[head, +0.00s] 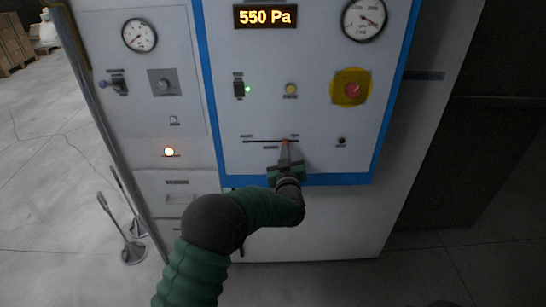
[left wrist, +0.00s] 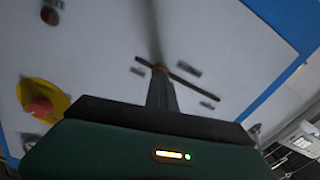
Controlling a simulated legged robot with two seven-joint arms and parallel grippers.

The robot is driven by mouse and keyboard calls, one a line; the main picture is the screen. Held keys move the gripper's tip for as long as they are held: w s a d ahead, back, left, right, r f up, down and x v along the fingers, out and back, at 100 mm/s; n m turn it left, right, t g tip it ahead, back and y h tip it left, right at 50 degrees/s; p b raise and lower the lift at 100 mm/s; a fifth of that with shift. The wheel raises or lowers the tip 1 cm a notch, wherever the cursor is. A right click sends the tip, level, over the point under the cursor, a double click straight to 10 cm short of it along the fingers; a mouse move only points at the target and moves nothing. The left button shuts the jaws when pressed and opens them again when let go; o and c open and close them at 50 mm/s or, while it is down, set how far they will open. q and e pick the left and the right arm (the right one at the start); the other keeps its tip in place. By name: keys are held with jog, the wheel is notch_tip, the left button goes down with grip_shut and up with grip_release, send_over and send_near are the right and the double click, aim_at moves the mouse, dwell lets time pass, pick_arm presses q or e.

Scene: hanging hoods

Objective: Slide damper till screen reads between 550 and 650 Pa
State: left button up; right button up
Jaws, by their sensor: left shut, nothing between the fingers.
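The screen (head: 265,17) at the top of the blue-edged panel reads 550 Pa in the head view. The damper's dark horizontal slot (head: 262,141) is low on the panel, and it shows tilted in the left wrist view (left wrist: 190,82). A small orange knob (head: 285,142) is near the slot's right end in the head view. My left gripper (head: 286,154) is shut, with its fingertips at the knob and nothing held between them. The fingertips cover part of the knob, so I cannot tell whether they touch it. My right gripper is not in view.
A red button on a yellow plate (head: 351,87) sits above and right of the slot. A green-lit switch (head: 240,89) and a dial gauge (head: 364,19) are also on the panel. The floor at right is clear.

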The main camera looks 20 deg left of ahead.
pick_arm(q)
jog(key=shift+o, duration=1)
jog(key=shift+w+a+r, duration=0.15)
jog(key=shift+a+r, duration=0.35)
jog(key=shift+r, duration=0.25)
jog(key=shift+o, duration=1.2)
jog(key=shift+f, duration=0.35)
jog(key=shift+o, duration=1.3)
jog(key=shift+s, duration=0.3)
jog(key=shift+o, duration=0.6)
jog(key=shift+s+f, duration=0.15)
jog(key=shift+f, duration=0.15)
jog(key=b+v, duration=0.1)
jog(key=v, duration=1.7)
jog(key=shift+d+f, duration=0.2)
jog(key=shift+f, duration=0.15)
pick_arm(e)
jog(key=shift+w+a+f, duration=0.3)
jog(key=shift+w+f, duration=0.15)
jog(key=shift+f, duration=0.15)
